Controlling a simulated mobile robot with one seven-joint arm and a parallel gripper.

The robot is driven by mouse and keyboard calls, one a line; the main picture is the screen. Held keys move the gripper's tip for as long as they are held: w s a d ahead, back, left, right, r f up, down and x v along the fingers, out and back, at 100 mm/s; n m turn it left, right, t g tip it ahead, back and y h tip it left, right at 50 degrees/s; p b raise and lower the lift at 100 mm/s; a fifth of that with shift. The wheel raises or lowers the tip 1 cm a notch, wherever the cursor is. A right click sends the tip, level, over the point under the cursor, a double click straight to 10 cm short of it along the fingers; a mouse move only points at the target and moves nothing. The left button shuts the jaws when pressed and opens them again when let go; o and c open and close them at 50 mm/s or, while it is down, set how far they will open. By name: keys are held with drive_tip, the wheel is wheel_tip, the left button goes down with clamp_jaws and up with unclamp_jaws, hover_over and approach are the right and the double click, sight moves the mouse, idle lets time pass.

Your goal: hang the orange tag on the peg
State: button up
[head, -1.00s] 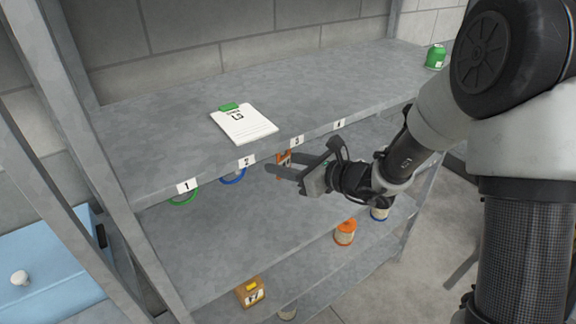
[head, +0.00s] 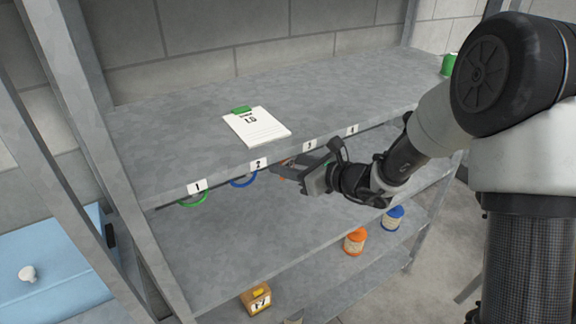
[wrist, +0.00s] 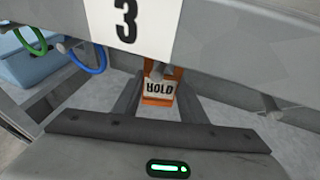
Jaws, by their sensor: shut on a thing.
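The orange tag (wrist: 161,97) shows in the wrist view between the two fingers, with a white "HOLD" label upside down. My gripper (wrist: 155,98) is shut on it below the shelf edge at number 3. A grey peg end (wrist: 158,72) overlaps the tag's upper part in the wrist view. I cannot tell whether the peg passes through the tag's hole or only stands in front of it. In the head view my gripper (head: 279,170) is under the shelf edge, and only slivers of orange show by the fingers.
Number labels run along the shelf edge (head: 225,177). A green ring (head: 194,200) hangs at 1 and a blue ring (head: 243,181) at 2. A bare peg (wrist: 270,110) is at right. A clipboard (head: 257,127) lies on top. Orange (head: 355,242) and blue (head: 393,218) containers stand below.

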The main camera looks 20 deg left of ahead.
idle(0.4)
drive_tip(key=o, duration=1.1)
drive_tip(key=v, duration=1.8)
drive_tip(key=s+d+r+n+g+h, duration=0.25)
drive_tip(key=s+n+g+h, duration=0.2)
drive_tip(key=s+n, duration=0.9)
drive_tip(key=s+d+r+n+t+h, duration=0.2)
drive_tip(key=d+n+h, duration=0.2)
drive_tip(key=d, duration=0.3)
drive_tip(key=s+d+r+n+t+h+p, duration=0.1)
drive_tip(key=s+d+r+n+h, duration=0.2)
drive_tip(key=d, duration=0.5)
drive_tip(key=n+h, duration=0.1)
drive_tip(key=n, duration=0.1)
drive_tip(key=shift+d+r+n+t+h, duration=0.25)
drive_tip(key=shift+r+n+t+h, duration=0.05)
drive_tip(key=shift+n+t+h, duration=0.05)
